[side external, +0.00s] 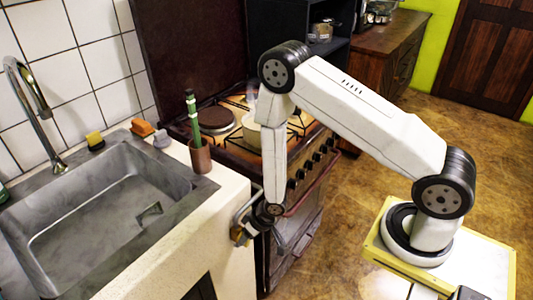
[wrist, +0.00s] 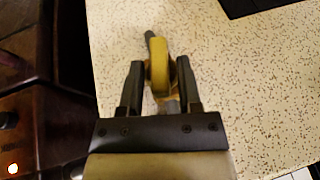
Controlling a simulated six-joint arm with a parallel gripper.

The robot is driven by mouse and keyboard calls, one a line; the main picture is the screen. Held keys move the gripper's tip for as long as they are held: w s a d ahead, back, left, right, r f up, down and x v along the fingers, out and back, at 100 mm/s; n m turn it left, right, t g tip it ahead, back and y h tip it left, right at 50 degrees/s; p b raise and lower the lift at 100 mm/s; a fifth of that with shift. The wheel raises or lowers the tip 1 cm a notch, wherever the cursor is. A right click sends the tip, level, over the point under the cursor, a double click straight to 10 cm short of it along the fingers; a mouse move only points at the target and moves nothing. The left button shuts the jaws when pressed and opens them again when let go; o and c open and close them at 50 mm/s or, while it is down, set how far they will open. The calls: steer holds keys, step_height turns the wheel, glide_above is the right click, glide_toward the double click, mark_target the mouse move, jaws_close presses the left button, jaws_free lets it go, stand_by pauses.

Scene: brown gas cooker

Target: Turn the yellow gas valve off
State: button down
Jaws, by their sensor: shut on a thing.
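In the side view my gripper (side external: 246,232) reaches low between the counter and the cooker (side external: 262,120). Only a small bit of the yellow valve (side external: 236,232) shows there, the rest hidden by my gripper.
The counter (side external: 220,200) with a grey sink (side external: 120,205) stands left of the valve. A brown cup (side external: 200,157) holding a green-handled thing is near the counter's edge. The oven's front rail (side external: 305,195) is close on the right. Open floor lies in front.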

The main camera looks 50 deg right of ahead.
steer(key=shift+d+y, duration=0.2)
steer(key=shift+y, duration=0.6)
steer(key=shift+d+f+m+y, duration=0.15)
steer(key=shift+m+y, duration=0.25)
steer(key=shift+y, duration=0.7)
steer(key=m+y, duration=0.1)
steer(key=y, duration=0.2)
steer(key=m+t+y, duration=0.1)
steer(key=y, duration=0.2)
steer(key=f+m+t+y, duration=0.1)
steer(key=y, duration=0.3)
steer(key=shift+w+d, duration=0.1)
steer(key=shift+d, duration=0.2)
steer(key=shift+t, duration=0.3)
steer(key=c, duration=0.6)
jaws_free()
steer(key=shift+w, duration=0.1)
steer(key=shift+o, duration=0.2)
